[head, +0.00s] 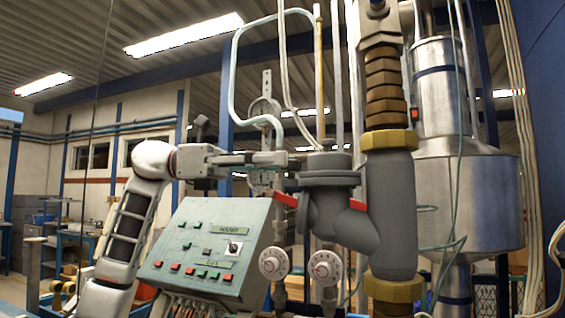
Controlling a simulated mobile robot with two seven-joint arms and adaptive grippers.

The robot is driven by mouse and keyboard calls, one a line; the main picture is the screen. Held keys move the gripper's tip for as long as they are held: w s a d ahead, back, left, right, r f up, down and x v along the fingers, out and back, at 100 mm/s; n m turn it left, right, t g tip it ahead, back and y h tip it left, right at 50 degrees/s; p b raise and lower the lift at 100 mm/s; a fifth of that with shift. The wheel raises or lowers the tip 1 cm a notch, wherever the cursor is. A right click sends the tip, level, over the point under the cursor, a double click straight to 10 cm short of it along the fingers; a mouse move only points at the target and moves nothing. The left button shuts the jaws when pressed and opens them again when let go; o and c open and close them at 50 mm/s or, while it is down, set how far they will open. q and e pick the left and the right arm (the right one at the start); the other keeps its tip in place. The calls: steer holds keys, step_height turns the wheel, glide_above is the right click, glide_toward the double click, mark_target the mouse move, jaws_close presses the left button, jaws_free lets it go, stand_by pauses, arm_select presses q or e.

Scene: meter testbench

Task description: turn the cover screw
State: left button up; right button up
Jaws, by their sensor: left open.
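My left gripper (284,160) reaches in from the left at mid-height, above the control box. It is open, with its fingertips close to the left side of the dark grey pipe fitting (328,205). I cannot tell whether they touch it. The fitting has a flanged round top cover (330,170). I cannot make out a single cover screw; it is too small or hidden near the gripper. My right gripper is not in view.
A sloped control box (205,245) with buttons and a switch stands below my left arm. Red handles (285,199) and two round white dials (274,263) sit close by. A thick grey pipe (388,215) with brass nuts and a steel tank (465,200) stand to the right.

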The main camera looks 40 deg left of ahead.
arm_select(q)
steer(key=shift+w+d, duration=0.25)
steer(key=shift+d, duration=0.35)
steer(key=c, duration=1.1)
steer(key=shift+t, duration=0.3)
